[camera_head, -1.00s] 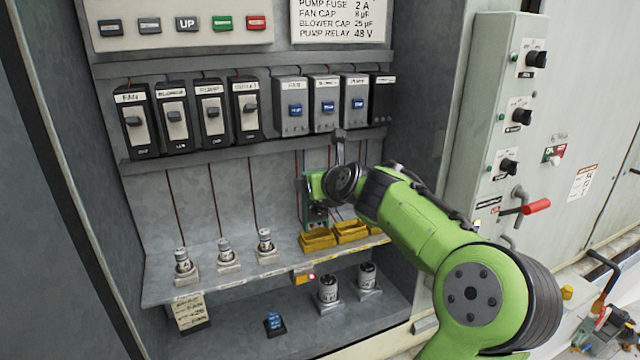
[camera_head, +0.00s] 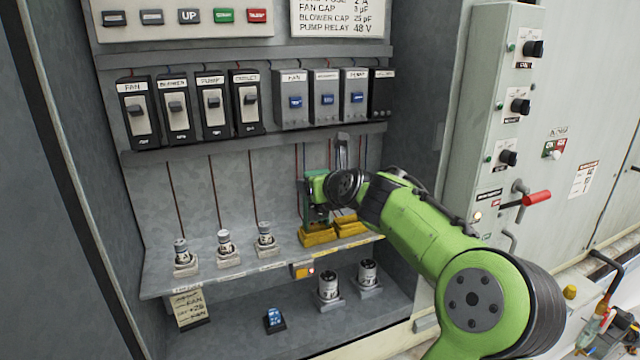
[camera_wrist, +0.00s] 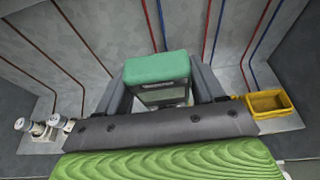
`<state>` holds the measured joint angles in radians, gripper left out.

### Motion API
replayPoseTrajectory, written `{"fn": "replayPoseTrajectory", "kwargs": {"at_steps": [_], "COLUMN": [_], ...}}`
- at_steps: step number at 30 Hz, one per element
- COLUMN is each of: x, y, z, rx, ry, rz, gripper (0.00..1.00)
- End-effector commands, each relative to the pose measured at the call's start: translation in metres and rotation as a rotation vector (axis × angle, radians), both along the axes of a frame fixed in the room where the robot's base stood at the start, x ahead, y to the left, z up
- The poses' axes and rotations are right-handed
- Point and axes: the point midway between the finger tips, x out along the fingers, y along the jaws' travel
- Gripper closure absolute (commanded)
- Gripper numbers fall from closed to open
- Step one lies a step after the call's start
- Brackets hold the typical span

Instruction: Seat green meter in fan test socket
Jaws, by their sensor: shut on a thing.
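The green meter (camera_head: 315,185) is a boxy green block in the head view, above the shelf (camera_head: 218,272) near the yellow bins. In the wrist view the meter (camera_wrist: 157,68) shows its green top and pale front between two grey fingers. My gripper (camera_head: 319,208) is shut on the meter and holds it upright or nearly so. My own arm hides part of the area behind and right of it. I cannot make out which fitting is the fan test socket; the label FAN is on a switch (camera_head: 138,110) and a grey module (camera_head: 292,101).
Yellow bins (camera_head: 318,238) stand below the meter; one also shows right in the wrist view (camera_wrist: 268,103). Several cylinders in sockets, such as one (camera_head: 224,243), stand at left on the shelf. Two capacitors (camera_head: 328,287) and a blue relay (camera_head: 274,318) are on the lower floor.

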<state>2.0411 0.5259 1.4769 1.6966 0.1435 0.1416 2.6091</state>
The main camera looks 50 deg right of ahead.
Motion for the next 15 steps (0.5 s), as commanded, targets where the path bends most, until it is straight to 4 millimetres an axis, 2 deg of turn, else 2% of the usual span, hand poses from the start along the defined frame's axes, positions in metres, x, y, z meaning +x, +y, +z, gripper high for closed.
{"fn": "replayPoseTrajectory", "kwargs": {"at_steps": [1,11,12,15], "x": [-0.0033,-0.0061,-0.0066,-0.0083], "y": [0.0017,0.0033,0.0037,0.0045], "z": [-0.0211,-0.021,-0.0211,-0.0212], "rx": [0.036,0.036,0.036,0.036], "ry": [0.043,0.042,0.042,0.042], "rz": [0.004,0.003,0.003,0.003], "gripper": [0.87,0.86,0.95,0.95]}}
